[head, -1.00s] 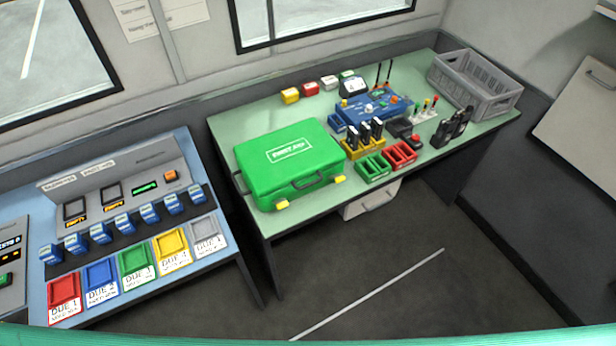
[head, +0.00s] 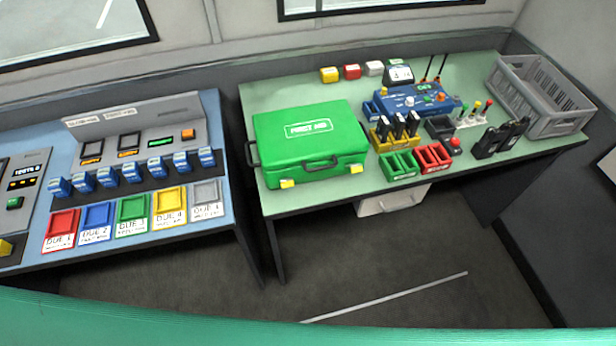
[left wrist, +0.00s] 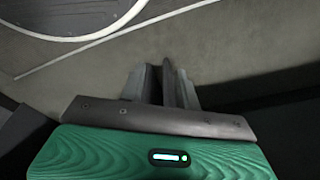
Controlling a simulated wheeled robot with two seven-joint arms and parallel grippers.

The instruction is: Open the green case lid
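The green first-aid case (head: 308,145) lies flat with its lid closed on the left part of the pale green table in the head view. White lettering is on its lid. Two yellow latches, left (head: 287,184) and right (head: 356,168), and a dark handle (head: 321,163) are on its front side. My left gripper (left wrist: 166,80) shows only in the left wrist view, over the grey floor and away from the case. Its fingers look close together, but I cannot tell whether they touch. No object shows at them. My right gripper is in neither view.
A blue console (head: 125,165) with switches and coloured trays stands left of the table (head: 330,198). The floor (head: 370,265) in front is clear.

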